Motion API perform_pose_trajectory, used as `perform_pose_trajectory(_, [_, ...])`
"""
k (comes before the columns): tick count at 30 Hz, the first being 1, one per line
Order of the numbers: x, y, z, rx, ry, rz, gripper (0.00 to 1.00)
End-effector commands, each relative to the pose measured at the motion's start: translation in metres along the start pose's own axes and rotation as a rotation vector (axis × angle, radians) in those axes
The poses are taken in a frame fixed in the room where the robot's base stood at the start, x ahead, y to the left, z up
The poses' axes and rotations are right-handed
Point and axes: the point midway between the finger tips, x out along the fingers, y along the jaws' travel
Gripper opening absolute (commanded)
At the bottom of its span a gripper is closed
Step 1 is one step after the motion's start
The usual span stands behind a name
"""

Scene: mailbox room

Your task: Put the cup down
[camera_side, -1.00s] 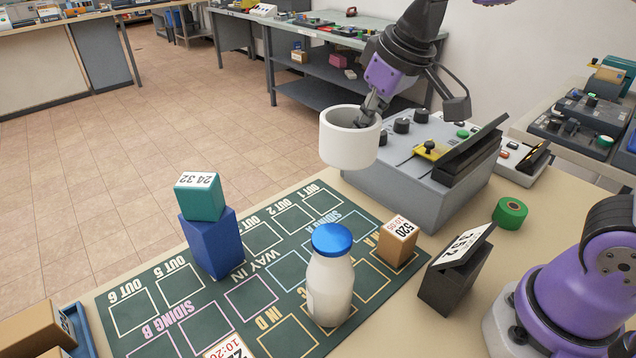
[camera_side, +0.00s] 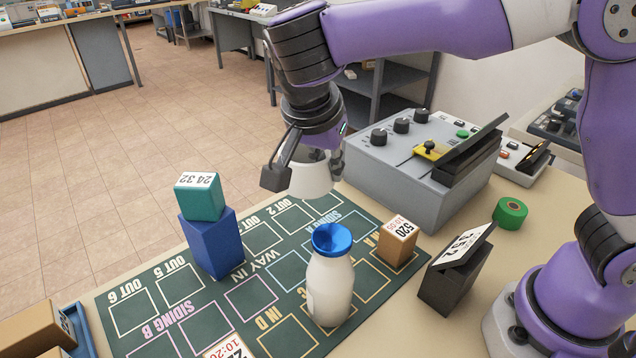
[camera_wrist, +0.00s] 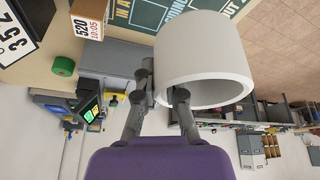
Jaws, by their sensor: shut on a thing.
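The white cup (camera_side: 312,178) is held above the far part of the green mat, near SIDING A and OUT 2. My gripper (camera_side: 318,158) is over it and partly hides it in the side view. In the wrist view my gripper (camera_wrist: 165,98) is shut on the wall of the cup (camera_wrist: 205,65), one finger on each side. The cup's round opening faces the wrist camera. The side view does not clearly show a gap between the cup's base and the mat.
The green mat (camera_side: 180,268) carries a bottle with a blue cap (camera_side: 330,280), a teal block (camera_side: 200,196) on a blue block (camera_side: 212,245), and a tan block (camera_side: 397,243). A grey control box (camera_side: 400,165) stands just right of the cup. Green tape (camera_side: 510,213) lies farther right.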

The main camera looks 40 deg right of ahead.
Motion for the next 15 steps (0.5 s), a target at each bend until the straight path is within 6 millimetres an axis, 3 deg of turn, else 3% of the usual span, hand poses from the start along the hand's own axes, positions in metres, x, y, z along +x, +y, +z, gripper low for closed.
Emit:
perform_pose_trajectory(3, [0.000,-0.002,0.021,0.103,-0.002,0.044,0.00])
perform_pose_trajectory(6, [0.003,-0.002,0.026,0.149,-0.003,0.063,0.00])
perform_pose_trajectory(11, [0.028,-0.006,0.008,0.166,-0.004,0.071,0.00])
perform_pose_trajectory(15, [0.063,-0.014,-0.017,0.166,-0.005,0.073,0.00])
